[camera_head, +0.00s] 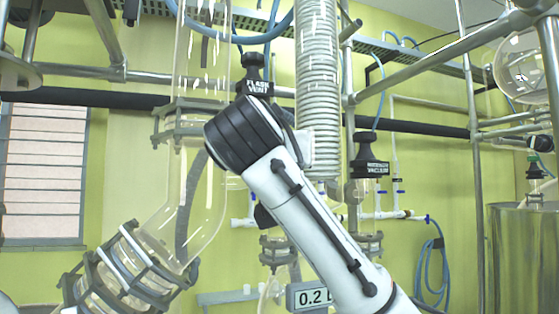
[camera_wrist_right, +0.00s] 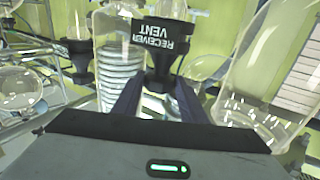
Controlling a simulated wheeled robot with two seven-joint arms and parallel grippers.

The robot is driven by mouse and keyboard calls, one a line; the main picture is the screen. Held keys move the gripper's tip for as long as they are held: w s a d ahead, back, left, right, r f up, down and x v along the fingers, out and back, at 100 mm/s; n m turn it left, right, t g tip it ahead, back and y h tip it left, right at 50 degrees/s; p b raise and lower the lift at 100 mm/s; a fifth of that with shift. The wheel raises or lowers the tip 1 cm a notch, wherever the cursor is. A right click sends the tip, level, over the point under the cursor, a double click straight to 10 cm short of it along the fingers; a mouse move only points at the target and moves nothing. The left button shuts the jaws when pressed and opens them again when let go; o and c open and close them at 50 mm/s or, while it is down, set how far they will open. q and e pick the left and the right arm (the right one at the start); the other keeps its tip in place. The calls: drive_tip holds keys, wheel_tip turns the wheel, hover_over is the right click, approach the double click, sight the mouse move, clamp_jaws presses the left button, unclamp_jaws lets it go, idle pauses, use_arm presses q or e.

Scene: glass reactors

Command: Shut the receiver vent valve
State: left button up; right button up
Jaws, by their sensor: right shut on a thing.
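The receiver vent valve (camera_wrist_right: 160,38) is a black handle with a white "RECEIVER VENT" label, at the top centre of the right wrist view. Its narrow lower part sits between the two dark fingers of my right gripper (camera_wrist_right: 160,100), which is shut on it. Whether the valve is turned open or shut cannot be told. My left gripper is in neither view.
A black vacuum valve (camera_head: 370,160) is to the right. A coiled condenser (camera_head: 318,80), a glass column (camera_head: 200,75) and metal frame pipes crowd the arm. A "0.2 L" display (camera_head: 312,297) is low beside it.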

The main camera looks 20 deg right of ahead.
drive_tip(key=shift+w+a+m+g+h, duration=0.1)
drive_tip(key=shift+a+m+g+h, duration=0.1)
drive_tip(key=shift+m+g+h, duration=0.65)
drive_tip(key=shift+w+a+m+g+h, duration=0.15)
drive_tip(key=shift+m+g+h, duration=0.4)
drive_tip(key=shift+h, duration=0.6)
drive_tip(key=shift+m, duration=0.3)
drive_tip(key=o, duration=0.8)
drive_tip(key=b+v, duration=0.2)
drive_tip(key=v, duration=0.8)
drive_tip(key=shift+a+b, duration=0.2)
drive_tip(key=shift+b, duration=0.2)
